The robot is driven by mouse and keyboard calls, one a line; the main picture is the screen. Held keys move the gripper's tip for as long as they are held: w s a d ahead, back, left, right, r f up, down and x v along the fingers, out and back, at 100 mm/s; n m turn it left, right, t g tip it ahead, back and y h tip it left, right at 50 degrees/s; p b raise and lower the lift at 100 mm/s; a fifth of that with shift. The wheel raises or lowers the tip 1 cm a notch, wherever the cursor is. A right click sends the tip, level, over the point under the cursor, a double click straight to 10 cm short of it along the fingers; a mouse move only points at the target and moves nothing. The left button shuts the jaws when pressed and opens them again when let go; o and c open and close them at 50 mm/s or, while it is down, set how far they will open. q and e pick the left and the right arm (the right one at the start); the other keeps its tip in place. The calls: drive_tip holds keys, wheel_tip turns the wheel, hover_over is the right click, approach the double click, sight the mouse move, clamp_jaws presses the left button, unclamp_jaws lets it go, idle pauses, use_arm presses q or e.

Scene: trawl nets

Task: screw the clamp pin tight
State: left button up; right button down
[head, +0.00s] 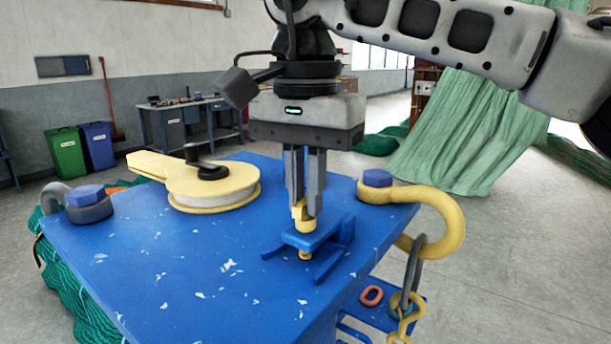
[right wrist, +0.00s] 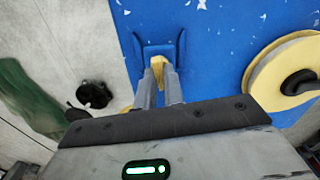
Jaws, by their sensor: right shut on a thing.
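The yellow clamp pin (head: 305,224) stands upright through a small blue clamp bracket (head: 302,240) on the blue table. Its lower tip shows below the bracket's bar. My right gripper (head: 304,205) points straight down and is shut on the top of the pin. In the right wrist view the pin (right wrist: 158,66) shows between the two fingers, with the blue bracket (right wrist: 158,49) just beyond it. The fingers hide part of the pin's head. My left gripper is in neither view.
The scratched blue table (head: 180,265) holds a yellow pulley block (head: 210,188) at the back left. A grey shackle (head: 88,208) sits at the left corner and a yellow shackle (head: 440,205) with a chain at the right. The table's front left is clear. Green netting (head: 455,130) hangs behind.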

idle(0.3)
drive_tip(key=c, duration=1.5)
unclamp_jaws()
drive_tip(key=shift+r, duration=0.1)
